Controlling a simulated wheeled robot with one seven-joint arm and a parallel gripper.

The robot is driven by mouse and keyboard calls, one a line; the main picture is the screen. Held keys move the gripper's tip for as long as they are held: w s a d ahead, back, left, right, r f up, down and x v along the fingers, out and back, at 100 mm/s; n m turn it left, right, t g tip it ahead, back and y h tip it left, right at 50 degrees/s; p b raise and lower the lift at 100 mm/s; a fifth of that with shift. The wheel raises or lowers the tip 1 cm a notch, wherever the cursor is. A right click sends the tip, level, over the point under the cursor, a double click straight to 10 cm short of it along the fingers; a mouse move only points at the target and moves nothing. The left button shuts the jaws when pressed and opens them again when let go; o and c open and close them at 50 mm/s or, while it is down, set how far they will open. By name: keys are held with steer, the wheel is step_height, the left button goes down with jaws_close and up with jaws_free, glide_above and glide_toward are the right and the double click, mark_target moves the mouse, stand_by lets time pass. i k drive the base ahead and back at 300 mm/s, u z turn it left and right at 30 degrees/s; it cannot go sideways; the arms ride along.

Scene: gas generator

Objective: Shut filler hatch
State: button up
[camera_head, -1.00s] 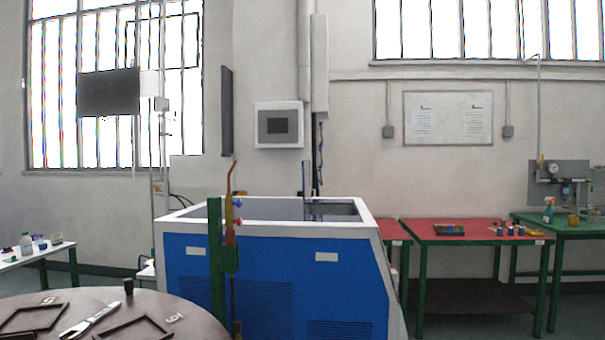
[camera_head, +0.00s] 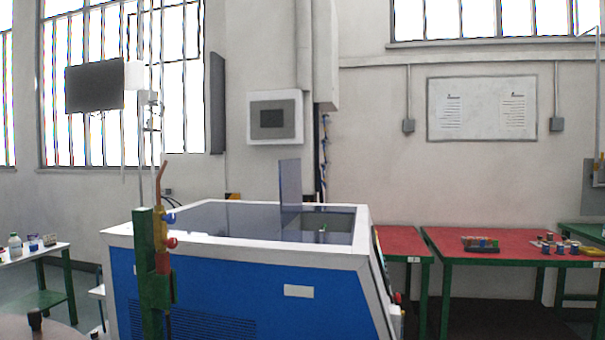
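The gas generator (camera_head: 225,290) is a blue box with a white top frame and a dark glossy top panel (camera_head: 225,218). The filler hatch (camera_head: 289,190) is a thin dark bluish plate standing upright on the top. To its right is a dark rectangular opening (camera_head: 328,224) in the top, with a small green spot inside. The hatch stands open at the left edge of this opening. My gripper is not visible in the view.
A green post with a torch (camera_head: 160,255) stands before the generator's left front. A round table (camera_head: 20,328) is at the lower left. Red-topped benches (camera_head: 490,242) stand to the right. A white bench (camera_head: 40,252) is at the left.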

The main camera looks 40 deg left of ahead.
mark_target(290, 172)
steer(key=u, duration=0.05)
steer(key=i, duration=1.45)
steer(key=u, duration=3.9)
steer(key=k, duration=0.25)
steer(key=z, duration=0.85)
steer(key=i, duration=0.1)
steer(key=z, duration=0.05)
